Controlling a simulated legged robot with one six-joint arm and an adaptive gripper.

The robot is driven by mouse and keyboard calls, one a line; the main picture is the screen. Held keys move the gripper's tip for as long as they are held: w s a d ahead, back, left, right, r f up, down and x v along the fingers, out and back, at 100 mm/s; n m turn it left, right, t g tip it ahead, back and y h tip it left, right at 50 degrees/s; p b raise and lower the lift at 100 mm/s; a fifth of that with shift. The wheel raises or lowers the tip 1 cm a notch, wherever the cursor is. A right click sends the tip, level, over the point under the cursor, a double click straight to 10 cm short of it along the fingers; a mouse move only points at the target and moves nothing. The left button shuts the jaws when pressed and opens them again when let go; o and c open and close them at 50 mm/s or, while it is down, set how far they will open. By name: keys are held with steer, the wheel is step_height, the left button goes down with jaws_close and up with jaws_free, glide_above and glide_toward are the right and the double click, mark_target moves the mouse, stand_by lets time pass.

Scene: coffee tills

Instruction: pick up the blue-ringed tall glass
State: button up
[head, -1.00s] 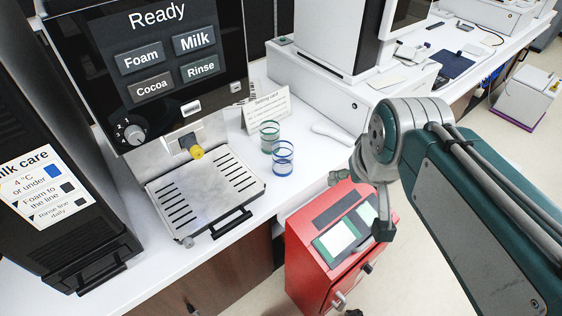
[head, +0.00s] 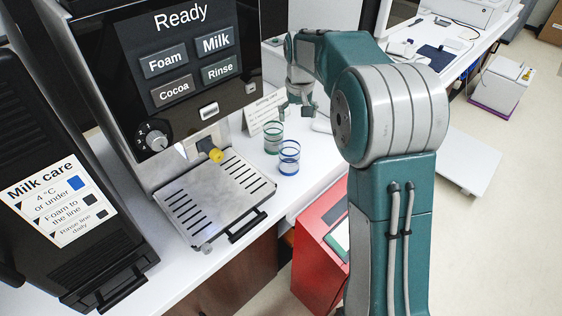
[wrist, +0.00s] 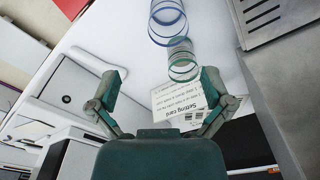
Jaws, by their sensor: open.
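The blue-ringed tall glass (head: 289,158) is clear and stands upright on the white counter, right of the coffee machine's drip tray. In the wrist view the blue-ringed glass (wrist: 168,20) is at the top edge, partly cut off. A green-ringed glass (head: 273,138) stands close behind it; in the wrist view this glass (wrist: 183,62) lies between the blue-ringed one and my gripper. My gripper (head: 299,110) is open and empty, above the counter behind both glasses. In the wrist view its two fingers (wrist: 160,78) are spread wide, apart from both glasses.
A setting card (head: 264,112) stands behind the glasses, and in the wrist view it (wrist: 186,106) shows below my fingertips. The drip tray (head: 208,205) borders the glasses on the left. A red machine (head: 316,255) stands below the counter's edge.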

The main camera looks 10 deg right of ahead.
steer(key=w+a+f, duration=0.1)
steer(key=w+f, duration=0.2)
steer(key=f, duration=0.2)
glide_toward(289, 151)
steer(key=s+f, duration=0.1)
steer(key=shift+g, duration=0.3)
steer(key=f, duration=0.3)
steer(key=s+f, duration=0.1)
steer(key=f, duration=0.1)
steer(key=shift+a+f, duration=0.15)
steer(key=shift+a, duration=0.2)
steer(key=shift+d+f, duration=0.1)
steer(key=shift+f, duration=0.45)
steer(key=c, duration=1)
